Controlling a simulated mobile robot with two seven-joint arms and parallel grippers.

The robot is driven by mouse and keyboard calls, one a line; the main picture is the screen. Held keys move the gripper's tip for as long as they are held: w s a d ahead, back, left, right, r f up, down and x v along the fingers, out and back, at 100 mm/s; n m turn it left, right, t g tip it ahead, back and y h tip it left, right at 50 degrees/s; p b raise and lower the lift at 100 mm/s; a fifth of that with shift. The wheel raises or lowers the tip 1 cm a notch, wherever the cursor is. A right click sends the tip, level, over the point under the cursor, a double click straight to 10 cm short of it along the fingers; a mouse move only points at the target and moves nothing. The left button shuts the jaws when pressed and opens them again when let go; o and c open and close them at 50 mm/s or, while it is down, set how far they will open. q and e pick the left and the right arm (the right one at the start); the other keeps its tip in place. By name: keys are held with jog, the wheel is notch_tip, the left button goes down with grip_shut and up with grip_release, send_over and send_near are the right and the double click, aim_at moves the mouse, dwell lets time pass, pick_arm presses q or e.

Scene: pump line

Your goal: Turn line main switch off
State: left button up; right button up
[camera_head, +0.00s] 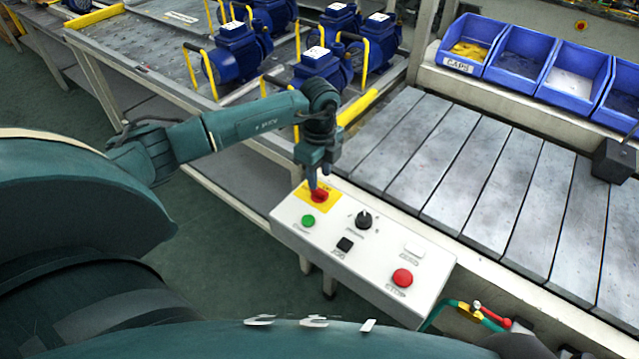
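A light grey control box (385,262) stands beside the conveyor in the head view. A red knob (319,195) sits on a yellow plate (305,197) at its far left end. My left gripper (318,185) points down at this red knob, its fingertips at or just over it. The fingers partly hide the knob, so I cannot tell whether they grip it or how it is turned.
A slatted metal conveyor (470,180) lies behind the box. Blue bins (520,58) line its far side. Blue pumps (235,60) stand on a table with yellow bars at the back. A red-handled valve (492,316) is at the front right of the box.

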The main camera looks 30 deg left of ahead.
aim_at(320, 190)
pick_arm(q)
notch_tip(320, 190, up, 9)
jog(key=shift+f+b, duration=0.15)
jog(key=shift+b, duration=0.2)
jog(key=shift+f, duration=0.1)
